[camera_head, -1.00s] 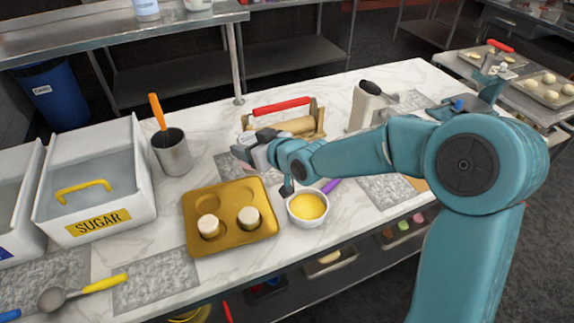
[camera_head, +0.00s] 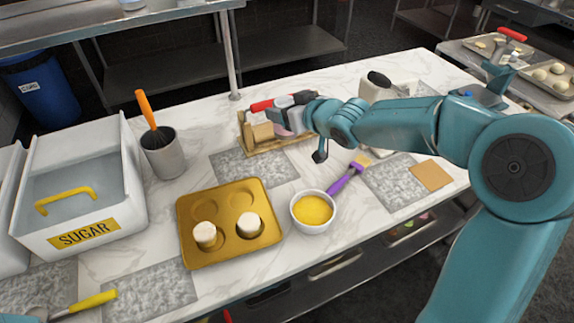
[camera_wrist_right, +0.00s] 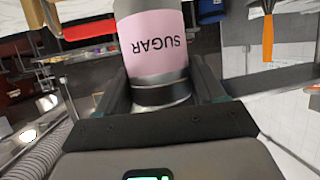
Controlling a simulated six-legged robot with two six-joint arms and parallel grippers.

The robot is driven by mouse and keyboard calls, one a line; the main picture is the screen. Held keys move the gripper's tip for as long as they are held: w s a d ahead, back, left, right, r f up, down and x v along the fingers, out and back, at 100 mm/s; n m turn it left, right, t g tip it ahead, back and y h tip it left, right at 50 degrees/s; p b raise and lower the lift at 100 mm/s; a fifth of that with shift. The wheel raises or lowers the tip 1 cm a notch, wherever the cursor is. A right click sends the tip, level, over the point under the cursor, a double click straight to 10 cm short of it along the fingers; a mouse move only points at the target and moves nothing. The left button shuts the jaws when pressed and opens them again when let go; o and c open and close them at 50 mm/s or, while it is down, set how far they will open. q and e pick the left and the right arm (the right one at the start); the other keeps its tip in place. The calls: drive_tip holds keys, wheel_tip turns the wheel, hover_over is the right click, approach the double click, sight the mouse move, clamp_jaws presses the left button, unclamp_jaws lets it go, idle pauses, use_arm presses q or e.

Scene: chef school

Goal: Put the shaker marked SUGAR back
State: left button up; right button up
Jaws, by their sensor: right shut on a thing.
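The SUGAR shaker (camera_wrist_right: 155,50) has a metal body and a pink label, which reads upside down in the right wrist view. My right gripper (camera_wrist_right: 158,95) is shut around it. In the head view my right gripper (camera_head: 296,112) is over the back of the counter, at the wooden rack (camera_head: 245,130) with the red bar. Only a bit of the pink label (camera_head: 282,130) shows there, and I cannot tell whether the shaker touches the rack. My left gripper is not in view.
A gold tray (camera_head: 189,248) holds two white-topped round items. A bowl of yellow filling (camera_head: 312,210), a purple-handled brush (camera_head: 345,180) and a metal cup (camera_head: 163,155) with an orange-handled tool stand near. A white SUGAR bin (camera_head: 115,225) is at left. The grey mat (camera_head: 240,168) is bare.

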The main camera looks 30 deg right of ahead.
wheel_tip(320, 180, down, 15)
drive_tip(key=shift+w+d+r+b, duration=0.1)
drive_tip(key=shift+w+r+b, duration=0.05)
drive_tip(key=shift+b, duration=0.5)
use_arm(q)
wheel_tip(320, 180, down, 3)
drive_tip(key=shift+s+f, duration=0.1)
use_arm(e)
drive_tip(key=shift+r, duration=0.1)
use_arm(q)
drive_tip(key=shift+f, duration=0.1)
use_arm(e)
drive_tip(key=shift+f+b, duration=0.25)
drive_tip(key=shift+b, duration=0.05)
drive_tip(key=o, duration=1.2)
drive_tip(key=shift+c, duration=0.2)
drive_tip(key=shift+r, duration=0.1)
